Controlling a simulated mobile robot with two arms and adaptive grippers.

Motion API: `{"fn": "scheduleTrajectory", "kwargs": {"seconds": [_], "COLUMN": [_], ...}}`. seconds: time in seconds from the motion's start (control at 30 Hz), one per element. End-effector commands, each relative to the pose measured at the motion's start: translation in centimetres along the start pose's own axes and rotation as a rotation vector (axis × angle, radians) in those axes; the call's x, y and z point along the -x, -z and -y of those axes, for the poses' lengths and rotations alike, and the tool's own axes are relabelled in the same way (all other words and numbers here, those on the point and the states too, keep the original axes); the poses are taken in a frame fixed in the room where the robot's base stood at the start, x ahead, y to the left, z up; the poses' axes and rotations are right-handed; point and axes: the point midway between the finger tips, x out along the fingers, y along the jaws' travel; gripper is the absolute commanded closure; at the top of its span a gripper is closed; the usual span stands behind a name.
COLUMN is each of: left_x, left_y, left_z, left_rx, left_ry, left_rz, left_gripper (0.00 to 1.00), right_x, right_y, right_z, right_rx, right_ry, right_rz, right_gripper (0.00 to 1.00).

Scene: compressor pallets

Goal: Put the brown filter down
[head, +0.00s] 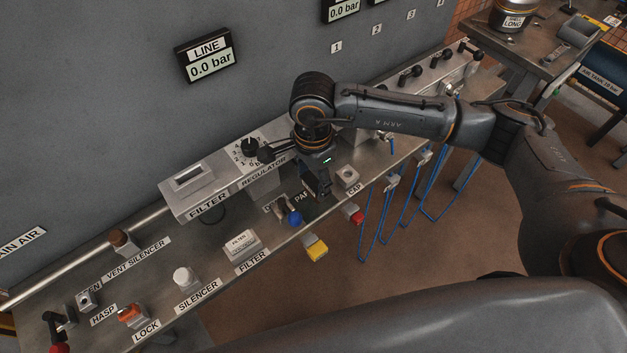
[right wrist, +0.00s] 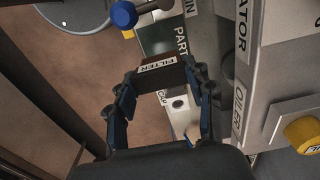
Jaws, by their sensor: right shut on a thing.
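The brown filter (right wrist: 161,80), a dark brown block with a white FILTER label, is between the fingers of my right gripper (right wrist: 163,84) in the right wrist view. The right gripper is shut on it. In the head view my right gripper (head: 321,192) points down over the front part of the bench (head: 217,268), near the PARK label (head: 301,196). The filter is hard to make out there against the dark fingers. Whether it touches the bench cannot be told. My left gripper is not in view.
A white box marked FILTER (head: 241,243) stands left of my gripper. The blue knob (head: 294,218), yellow block (head: 317,250) and red knob (head: 357,217) are at the front edge. The filter regulator housing (head: 190,180) stands behind. Blue hoses (head: 387,210) hang at the right.

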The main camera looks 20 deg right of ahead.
Motion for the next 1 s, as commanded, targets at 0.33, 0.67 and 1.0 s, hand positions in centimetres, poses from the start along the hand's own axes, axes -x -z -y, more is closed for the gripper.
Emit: {"fn": "scheduleTrajectory", "kwargs": {"seconds": [0.33, 0.67, 1.0], "left_x": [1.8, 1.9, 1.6], "left_y": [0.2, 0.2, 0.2], "left_z": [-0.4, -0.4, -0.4], "left_rx": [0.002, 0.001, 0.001], "left_ry": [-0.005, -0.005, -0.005], "left_rz": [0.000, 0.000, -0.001], "left_gripper": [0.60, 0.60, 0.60], "right_x": [-3.2, -4.7, -4.9], "right_y": [0.8, 0.9, 0.9], "right_z": [0.9, 1.0, 1.0], "right_rx": [0.001, 0.001, 0.001], "right_ry": [-0.004, 0.002, 0.001], "right_rz": [0.002, 0.000, 0.001], "right_gripper": [0.98, 0.98, 0.25]}}
